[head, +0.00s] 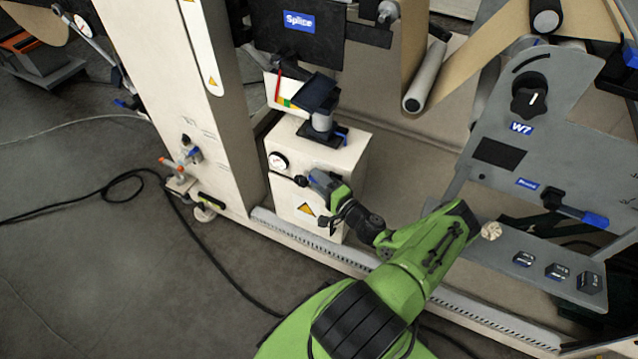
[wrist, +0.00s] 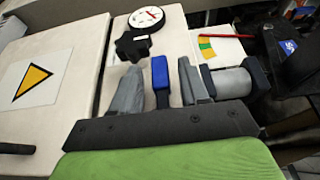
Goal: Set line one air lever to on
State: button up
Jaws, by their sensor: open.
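A blue lever (wrist: 160,75) with a dark lower part stands between the fingers of my gripper (wrist: 157,68) in the wrist view. The gripper is open, with a gap on each side of the lever. In the head view my gripper (head: 322,181) is at the white cabinet (head: 342,160), beside a black knob (head: 300,181). The knob also shows just beyond the fingers in the wrist view (wrist: 133,45). The lever's base is hidden behind my gripper, and I cannot read any on or off marking.
A round gauge (head: 278,161) and a yellow warning label (head: 306,209) are on the cabinet. A grey cylinder (wrist: 231,83) is close right of the fingers. A grey W7 panel (head: 540,120) stands at the right. Open floor (head: 90,240) with cables lies at the left.

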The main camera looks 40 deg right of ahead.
grip_shut()
